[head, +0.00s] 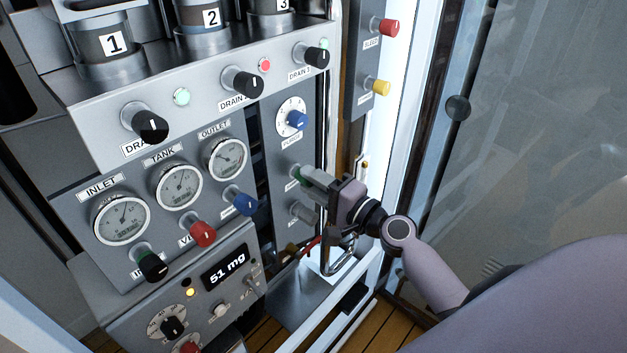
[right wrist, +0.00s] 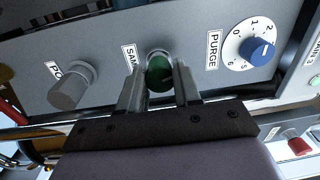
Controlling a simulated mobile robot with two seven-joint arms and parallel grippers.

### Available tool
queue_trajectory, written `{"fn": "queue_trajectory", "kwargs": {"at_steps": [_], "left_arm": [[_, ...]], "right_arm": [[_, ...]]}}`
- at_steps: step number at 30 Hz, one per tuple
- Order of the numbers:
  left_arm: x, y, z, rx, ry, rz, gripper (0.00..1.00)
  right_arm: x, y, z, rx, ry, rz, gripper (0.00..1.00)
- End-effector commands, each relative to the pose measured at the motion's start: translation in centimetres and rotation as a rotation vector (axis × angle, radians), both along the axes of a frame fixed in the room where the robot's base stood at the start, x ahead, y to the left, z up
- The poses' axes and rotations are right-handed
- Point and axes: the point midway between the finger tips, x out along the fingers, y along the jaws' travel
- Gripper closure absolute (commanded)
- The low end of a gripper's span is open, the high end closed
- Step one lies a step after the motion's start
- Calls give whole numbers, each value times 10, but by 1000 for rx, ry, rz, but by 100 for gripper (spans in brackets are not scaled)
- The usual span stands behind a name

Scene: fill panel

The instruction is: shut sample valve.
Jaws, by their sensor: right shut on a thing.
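The sample valve is a green knob (right wrist: 159,72) on the grey panel, beside a label that is partly hidden and reads "SAM". In the right wrist view my right gripper (right wrist: 160,88) has one finger on each side of the green knob and is shut on it. In the head view the right gripper (head: 312,184) reaches the panel from the right, and only a little of the green knob (head: 297,173) shows past the fingers. The knob's pointer mark cannot be made out. My left gripper is not in view.
The blue purge dial (head: 297,120) sits above the green knob, and a grey knob (head: 303,213) sits below it. A metal pipe (head: 331,100) runs down the panel's right edge. Gauges, a red knob (head: 202,233) and a blue knob (head: 245,203) are to the left.

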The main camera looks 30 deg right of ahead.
Motion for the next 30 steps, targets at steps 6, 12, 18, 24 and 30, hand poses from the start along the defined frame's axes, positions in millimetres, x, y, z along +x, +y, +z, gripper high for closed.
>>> {"fn": "queue_trajectory", "kwargs": {"at_steps": [6, 12, 18, 24, 30], "left_arm": [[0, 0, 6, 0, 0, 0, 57], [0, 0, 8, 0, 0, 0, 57], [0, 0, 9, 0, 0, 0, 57], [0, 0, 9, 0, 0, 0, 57], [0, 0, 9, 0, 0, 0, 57]], "right_arm": [[0, -1, 0, 148, 54, -2, 98], [0, 0, 0, 234, 84, -2, 98], [0, 0, -1, 276, 99, -2, 98], [0, 0, -1, 289, 105, -1, 98], [0, 0, -1, 289, 105, -1, 98]]}}
